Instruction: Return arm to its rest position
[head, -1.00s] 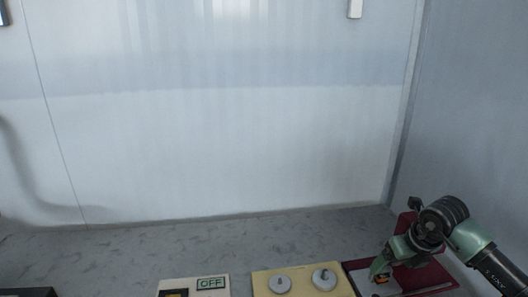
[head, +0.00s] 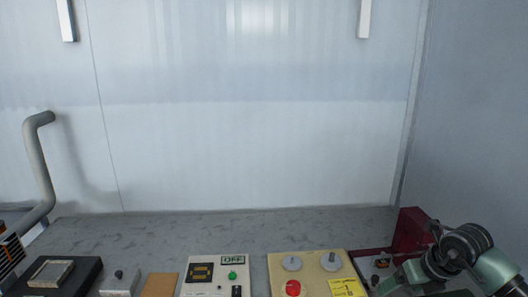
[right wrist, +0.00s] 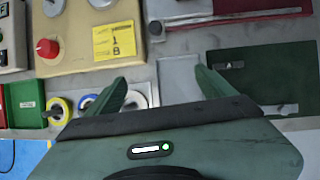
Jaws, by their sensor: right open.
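My right arm (head: 440,270) shows in the lower right corner of the head view, bent beside the red machine; its fingertips are not visible there. In the right wrist view my right gripper (right wrist: 162,84) is open, its two green fingers spread wide with nothing held between them. Bare grey bench and a light grey plate (right wrist: 180,82) show beyond and between the fingers. The left gripper is in neither view.
A tan control box (head: 312,267) with a red knob stands left of the arm, beside a white OFF box (head: 215,272). The red machine (head: 408,226) stands near the right wall. Tape rolls (right wrist: 60,106) and a dark green panel (right wrist: 262,78) flank the gripper. Bench behind the boxes is clear.

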